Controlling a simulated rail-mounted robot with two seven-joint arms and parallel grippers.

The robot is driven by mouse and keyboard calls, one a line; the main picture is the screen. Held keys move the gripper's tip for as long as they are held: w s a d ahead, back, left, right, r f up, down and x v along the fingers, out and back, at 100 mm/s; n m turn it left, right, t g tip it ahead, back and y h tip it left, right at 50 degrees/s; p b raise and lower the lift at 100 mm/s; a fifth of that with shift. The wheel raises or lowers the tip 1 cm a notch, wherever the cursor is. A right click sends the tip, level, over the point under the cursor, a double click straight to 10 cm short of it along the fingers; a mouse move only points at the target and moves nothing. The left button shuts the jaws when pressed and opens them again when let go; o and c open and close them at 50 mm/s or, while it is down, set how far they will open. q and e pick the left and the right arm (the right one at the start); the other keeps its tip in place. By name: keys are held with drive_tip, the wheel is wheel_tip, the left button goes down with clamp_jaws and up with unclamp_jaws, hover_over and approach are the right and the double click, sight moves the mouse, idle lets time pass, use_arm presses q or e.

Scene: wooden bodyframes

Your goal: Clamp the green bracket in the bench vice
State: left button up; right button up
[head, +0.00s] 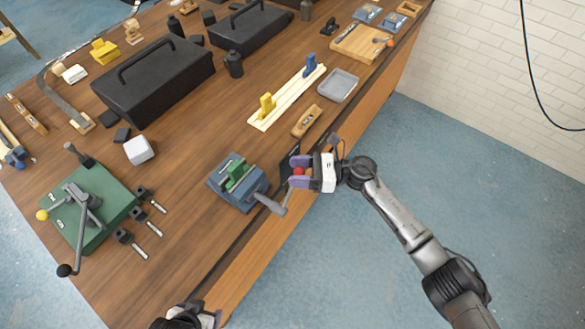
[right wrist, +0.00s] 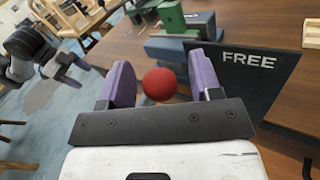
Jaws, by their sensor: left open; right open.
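The bench vice (head: 229,199) is blue-grey and stands near the bench's front edge. The green bracket (head: 238,172) sits at its jaws; I cannot tell how tightly they close on it. The vice's grey handle (head: 270,204) points toward the front edge. My right gripper (head: 299,171) is open, right of the vice. A red ball (right wrist: 160,84) shows between its purple fingers in the right wrist view, with gaps either side. The vice (right wrist: 166,49) is beyond it. My left gripper (head: 206,318) is open at the bottom edge of the head view, mostly cut off.
A black panel marked FREE (right wrist: 250,78) stands close beside my right gripper. A green-based lever tool (head: 92,207), a white cube (head: 139,151), a yellow rail (head: 285,98), a wooden block (head: 306,121) and black toolboxes (head: 152,80) surround the vice. Bare wood lies left of the vice.

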drive_tip(key=shift+a, duration=0.7)
drive_tip(key=shift+c, duration=0.4)
clamp_jaws()
